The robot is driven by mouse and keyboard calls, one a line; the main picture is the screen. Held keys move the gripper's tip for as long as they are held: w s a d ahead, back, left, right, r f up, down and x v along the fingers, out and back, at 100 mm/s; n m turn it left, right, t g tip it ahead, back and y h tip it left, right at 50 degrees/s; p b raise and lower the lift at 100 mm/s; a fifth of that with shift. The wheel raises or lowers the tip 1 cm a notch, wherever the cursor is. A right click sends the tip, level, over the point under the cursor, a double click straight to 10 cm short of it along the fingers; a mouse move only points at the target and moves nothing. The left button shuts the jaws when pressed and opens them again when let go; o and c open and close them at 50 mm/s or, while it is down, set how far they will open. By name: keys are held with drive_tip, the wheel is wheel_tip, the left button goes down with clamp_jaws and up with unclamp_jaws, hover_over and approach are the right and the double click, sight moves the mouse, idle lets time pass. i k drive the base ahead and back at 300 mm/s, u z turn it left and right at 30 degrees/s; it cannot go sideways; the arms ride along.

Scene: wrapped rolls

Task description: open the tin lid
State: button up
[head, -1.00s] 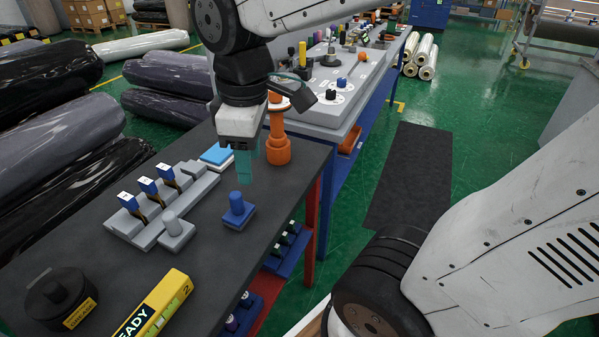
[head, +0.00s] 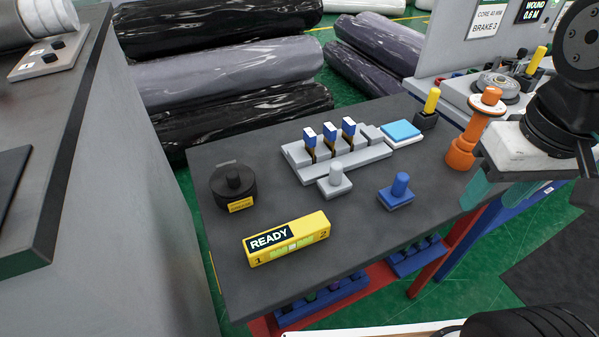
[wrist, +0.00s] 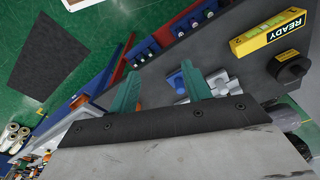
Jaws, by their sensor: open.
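The tin (head: 233,187) is a round black can with a knobbed lid and a yellow label, standing upright at the left end of the dark bench (head: 300,225). Its lid looks seated on it. The tin also shows at the right of the wrist view (wrist: 290,68). My gripper (head: 487,188) is at the right end of the bench in the head view, far from the tin. Its teal fingers are partly cut off by the wrist block there. In the wrist view my gripper (wrist: 161,90) has its two fingers spread apart, with nothing held between them.
A yellow READY box (head: 287,240) lies in front of the tin. A grey rack with blue-topped tools (head: 335,160), a grey knobbed block (head: 334,182) and a blue one (head: 397,192) stand mid-bench. An orange spindle (head: 463,150) stands beside my gripper. A grey cabinet (head: 130,200) is left.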

sight(231, 181)
drive_tip(key=u, duration=2.35)
drive_tip(key=k, duration=0.6)
drive_tip(key=z, duration=1.6)
drive_tip(key=i, duration=0.5)
drive_tip(key=u, duration=0.05)
